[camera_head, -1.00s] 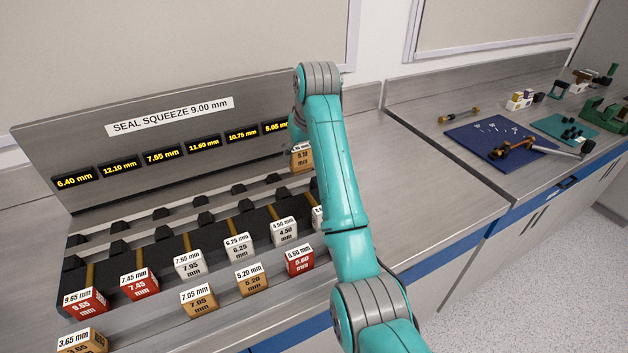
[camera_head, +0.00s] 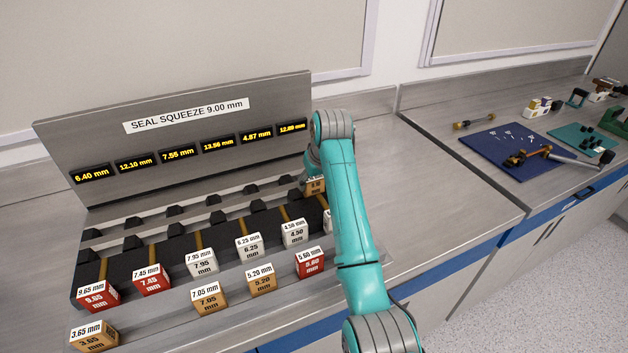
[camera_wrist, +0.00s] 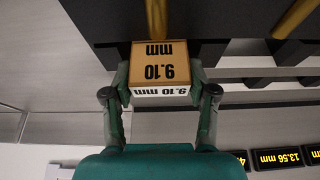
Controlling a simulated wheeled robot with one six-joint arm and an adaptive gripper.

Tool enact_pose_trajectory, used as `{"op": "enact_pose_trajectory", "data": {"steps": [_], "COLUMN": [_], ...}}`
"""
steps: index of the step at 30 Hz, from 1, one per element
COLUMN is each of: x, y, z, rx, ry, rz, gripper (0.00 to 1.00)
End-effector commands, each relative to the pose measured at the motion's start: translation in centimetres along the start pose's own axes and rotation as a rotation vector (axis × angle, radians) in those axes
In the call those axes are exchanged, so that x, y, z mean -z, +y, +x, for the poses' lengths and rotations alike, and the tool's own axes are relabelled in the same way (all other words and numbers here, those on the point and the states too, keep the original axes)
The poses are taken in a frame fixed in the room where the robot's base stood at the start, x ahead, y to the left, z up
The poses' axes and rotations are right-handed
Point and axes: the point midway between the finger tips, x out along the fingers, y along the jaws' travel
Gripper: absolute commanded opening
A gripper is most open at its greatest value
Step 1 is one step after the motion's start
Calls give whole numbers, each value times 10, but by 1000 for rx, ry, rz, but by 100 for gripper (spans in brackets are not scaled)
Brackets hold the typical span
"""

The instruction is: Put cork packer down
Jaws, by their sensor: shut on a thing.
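The cork packer is a tan block with a white top label (camera_wrist: 160,70), which reads 9.10 mm, upside down, in the wrist view. My gripper (camera_wrist: 160,80) is shut on it, one finger on each side. In the head view the cork packer (camera_head: 316,187) shows at the right end of the black slotted rack (camera_head: 225,222), partly behind my arm. In the wrist view it overlaps the rack's dark bed beside a gold strip (camera_wrist: 157,18). Whether it touches the bed cannot be told.
Red, white and tan blocks stand along the rack's front, including a white 4.50 mm block (camera_head: 294,234) and a red 5.60 mm block (camera_head: 310,263). A grey panel (camera_head: 180,145) with yellow displays stands behind. The bench right of my arm (camera_head: 430,205) is clear.

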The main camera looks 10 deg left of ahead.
Motion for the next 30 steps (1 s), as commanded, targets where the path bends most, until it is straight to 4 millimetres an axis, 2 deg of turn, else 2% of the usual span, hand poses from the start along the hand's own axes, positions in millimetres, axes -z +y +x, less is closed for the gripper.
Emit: {"op": "enact_pose_trajectory", "data": {"steps": [1,2,4,5,17,23,30], "x": [-1,-1,-1,-1,1,1,1], "y": [0,0,0,0,0,0,0], "z": [2,2,2,2,-3,-32,-81], "rx": [0,0,0,0,0,-1,-1], "ry": [-1,-1,-1,-1,1,3,3], "rz": [0,0,0,0,0,0,0], "gripper": [22,62,80,82,82,82,82]}}
